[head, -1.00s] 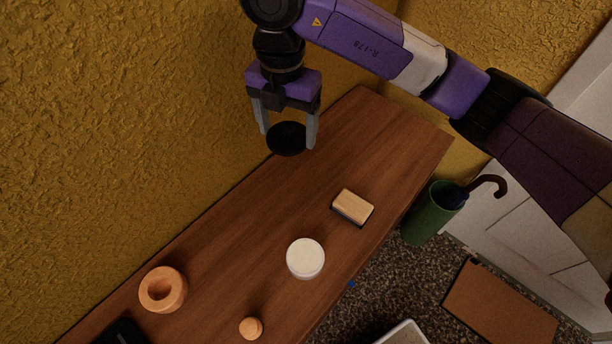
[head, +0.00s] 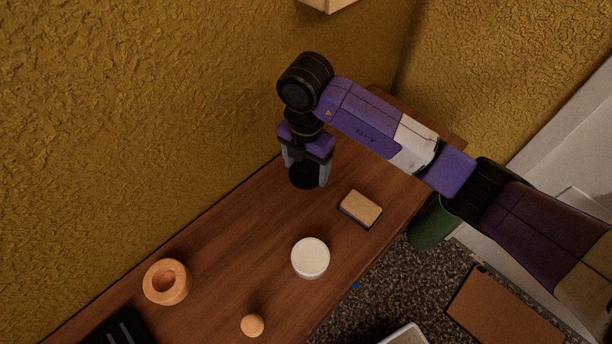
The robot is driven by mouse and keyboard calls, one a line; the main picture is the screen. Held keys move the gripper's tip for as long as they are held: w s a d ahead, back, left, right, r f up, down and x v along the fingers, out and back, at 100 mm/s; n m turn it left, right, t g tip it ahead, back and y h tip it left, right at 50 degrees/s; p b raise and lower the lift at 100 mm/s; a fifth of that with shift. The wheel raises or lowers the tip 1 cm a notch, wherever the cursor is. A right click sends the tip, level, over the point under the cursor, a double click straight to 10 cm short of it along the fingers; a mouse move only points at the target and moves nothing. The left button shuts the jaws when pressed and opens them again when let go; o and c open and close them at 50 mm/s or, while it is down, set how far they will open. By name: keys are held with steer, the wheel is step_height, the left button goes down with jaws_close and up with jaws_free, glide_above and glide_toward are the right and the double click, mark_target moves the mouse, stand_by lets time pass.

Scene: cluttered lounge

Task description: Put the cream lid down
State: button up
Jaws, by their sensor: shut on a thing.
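My gripper (head: 308,180) points down over the far half of the wooden shelf top, its two grey fingers shut on a dark, round, flat-looking thing (head: 307,176). It looks black, not cream, and I cannot tell whether it touches the wood. A round white-cream thing (head: 310,257), like a lid or a lidded pot, stands on the wood nearer to me, apart from my gripper.
The wooden top (head: 235,245) runs along a yellow wall. On it are a tan-topped block (head: 361,208), an orange ring-shaped holder (head: 167,282), a small orange knob (head: 252,325) and a black slotted thing (head: 122,328). A green bin (head: 431,226) stands beyond the right edge.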

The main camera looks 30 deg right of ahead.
mark_target(306, 173)
steer(key=shift+f, duration=2.25)
steer(key=shift+f, duration=0.15)
steer(key=o, duration=1.4)
steer(key=shift+c, duration=0.2)
step_height(306, 173, up, 12)
steer(key=shift+r, duration=0.2)
